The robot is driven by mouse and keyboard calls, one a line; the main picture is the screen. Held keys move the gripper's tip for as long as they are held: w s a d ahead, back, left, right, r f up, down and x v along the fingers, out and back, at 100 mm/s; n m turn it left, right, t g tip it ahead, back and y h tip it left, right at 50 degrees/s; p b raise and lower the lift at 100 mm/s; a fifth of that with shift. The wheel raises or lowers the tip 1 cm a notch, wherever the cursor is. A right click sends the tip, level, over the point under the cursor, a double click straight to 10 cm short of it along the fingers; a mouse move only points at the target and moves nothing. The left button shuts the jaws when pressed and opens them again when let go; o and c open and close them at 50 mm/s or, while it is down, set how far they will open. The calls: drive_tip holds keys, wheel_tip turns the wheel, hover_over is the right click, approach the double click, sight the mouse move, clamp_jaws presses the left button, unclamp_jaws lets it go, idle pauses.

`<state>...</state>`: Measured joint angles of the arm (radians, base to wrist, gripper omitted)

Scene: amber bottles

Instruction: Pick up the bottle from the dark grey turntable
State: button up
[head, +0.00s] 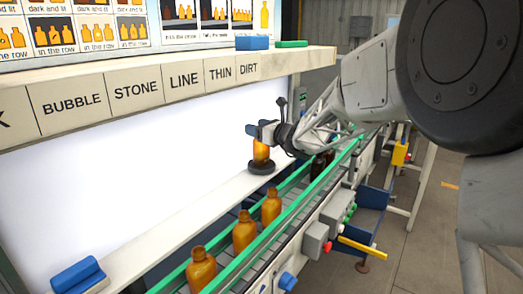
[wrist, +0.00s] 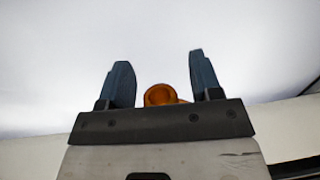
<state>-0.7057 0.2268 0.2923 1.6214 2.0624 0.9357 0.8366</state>
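An amber bottle (head: 261,153) stands upright on the dark grey turntable (head: 262,168), on the white ledge before the lit panel. My gripper (head: 259,129) is at the bottle's top in the head view and hides its neck. In the wrist view my gripper (wrist: 160,62) has its two blue fingers wide apart. The bottle's round orange mouth (wrist: 159,95) shows between them, near the palm, with a gap on each side. I see no finger touching the bottle. The turntable cannot be made out in the wrist view.
Several amber bottles (head: 244,231) stand in a row on the conveyor with green rails (head: 230,273). A dark bottle (head: 321,164) stands farther along it. A blue block (head: 78,275) lies on the ledge at lower left. A labelled shelf (head: 150,90) overhangs the ledge.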

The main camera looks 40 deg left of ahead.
clamp_jaws()
drive_tip(key=shift+r, duration=0.15)
drive_tip(key=shift+r, duration=1.55)
drive_tip(key=shift+s+d+r, duration=0.15)
drive_tip(key=shift+s+d, duration=0.05)
drive_tip(key=shift+d, duration=0.05)
drive_tip(key=s+d+r, duration=0.1)
drive_tip(key=s+d, duration=0.9)
drive_tip(key=d, duration=0.1)
drive_tip(key=shift+s+r, duration=0.15)
drive_tip(key=shift+s, duration=0.1)
drive_tip(key=shift+d, duration=0.1)
